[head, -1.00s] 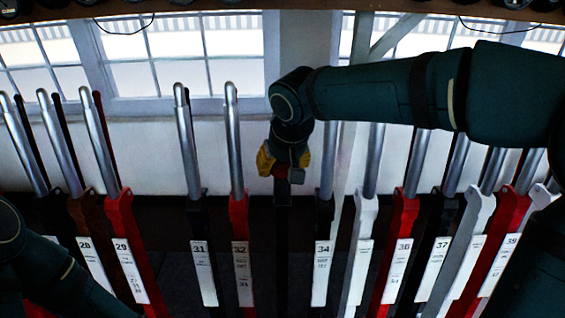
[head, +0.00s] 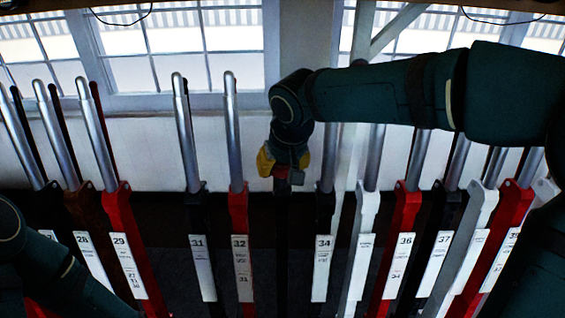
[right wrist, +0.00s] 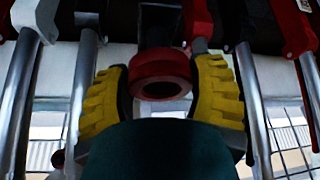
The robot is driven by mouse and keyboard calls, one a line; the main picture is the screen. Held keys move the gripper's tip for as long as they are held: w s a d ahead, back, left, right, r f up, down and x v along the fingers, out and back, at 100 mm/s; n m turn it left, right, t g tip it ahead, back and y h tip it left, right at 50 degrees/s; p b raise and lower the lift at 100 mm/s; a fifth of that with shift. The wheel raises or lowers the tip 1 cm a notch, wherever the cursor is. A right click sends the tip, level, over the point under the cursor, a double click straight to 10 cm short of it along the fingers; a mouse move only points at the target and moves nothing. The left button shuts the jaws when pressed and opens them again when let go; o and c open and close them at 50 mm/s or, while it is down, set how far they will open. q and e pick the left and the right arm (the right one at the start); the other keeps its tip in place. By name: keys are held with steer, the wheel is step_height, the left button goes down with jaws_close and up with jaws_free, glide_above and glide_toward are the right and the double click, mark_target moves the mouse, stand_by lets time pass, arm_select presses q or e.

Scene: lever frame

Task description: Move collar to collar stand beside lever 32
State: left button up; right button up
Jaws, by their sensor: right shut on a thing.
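A red collar (right wrist: 160,75) is a thick ring with a dark hole. In the right wrist view it sits between the yellow pads of my right gripper (right wrist: 160,88), which is shut on it. My left gripper is out of view.
Lever 31 (head: 198,240) stands left of lever 32, and lever 34 (head: 323,235) stands close to the right of the post. More levers fill both sides. Windows (head: 180,60) are behind. My right arm crosses above the right-hand levers.

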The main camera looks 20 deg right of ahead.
mark_target(283, 186)
steer(key=shift+f+b, duration=0.4)
steer(key=shift+f, duration=0.35)
steer(key=shift+f, duration=0.2)
steer(key=shift+f, duration=0.35)
steer(key=shift+f, duration=0.55)
steer(key=o, duration=1.2)
steer(key=shift+r, duration=0.15)
steer(key=shift+c, duration=0.2)
steer(key=p+v, duration=0.5)
steer(key=v, duration=0.3)
steer(key=shift+s+r, duration=0.2)
steer(key=shift+r, duration=0.15)
